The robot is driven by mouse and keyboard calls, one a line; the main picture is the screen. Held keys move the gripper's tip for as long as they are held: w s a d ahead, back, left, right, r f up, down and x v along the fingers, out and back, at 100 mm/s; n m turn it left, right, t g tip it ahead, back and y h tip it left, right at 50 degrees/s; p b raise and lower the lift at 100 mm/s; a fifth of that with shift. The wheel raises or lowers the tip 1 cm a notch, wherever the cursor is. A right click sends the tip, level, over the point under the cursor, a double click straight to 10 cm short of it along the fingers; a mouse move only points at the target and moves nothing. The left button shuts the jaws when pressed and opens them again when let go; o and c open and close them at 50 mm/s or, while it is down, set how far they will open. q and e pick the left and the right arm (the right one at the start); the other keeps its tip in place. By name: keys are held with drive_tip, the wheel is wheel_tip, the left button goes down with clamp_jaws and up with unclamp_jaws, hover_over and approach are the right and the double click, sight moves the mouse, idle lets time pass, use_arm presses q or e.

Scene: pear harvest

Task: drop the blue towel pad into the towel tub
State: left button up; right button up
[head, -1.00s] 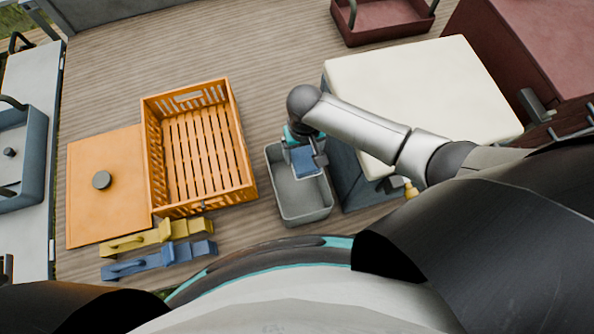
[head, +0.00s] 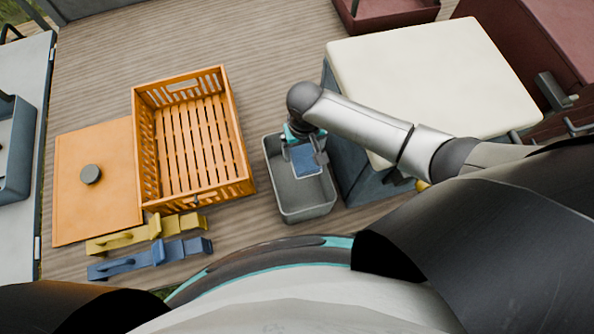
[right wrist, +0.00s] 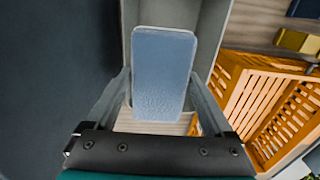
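The towel tub (head: 309,212) is a grey open box on the wooden deck, left of the cream-topped block. My right gripper (head: 304,158) points down over its far part. The blue towel pad (head: 306,163) is between its fingers, over the tub opening; how high it is above the floor is hard to tell. In the right wrist view the pad (right wrist: 163,70) stands between the two fingers, which meet its side edges, so the gripper (right wrist: 162,85) looks shut on it. A grey tub wall shows behind it. My left gripper is not in view.
An orange slatted crate (head: 245,190) stands left of the tub, with an orange lid (head: 80,210) beside it. Yellow (head: 145,235) and blue (head: 150,258) tools lie in front. A cream-topped block (head: 430,75) is close on the right. Deck is bare behind the tub.

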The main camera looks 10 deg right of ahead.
drive_tip(key=shift+o, duration=0.8)
wheel_tip(320, 180, up, 15)
drive_tip(key=p, duration=0.3)
drive_tip(key=shift+r+p, duration=0.15)
drive_tip(key=shift+p, duration=0.15)
drive_tip(key=shift+s, duration=0.1)
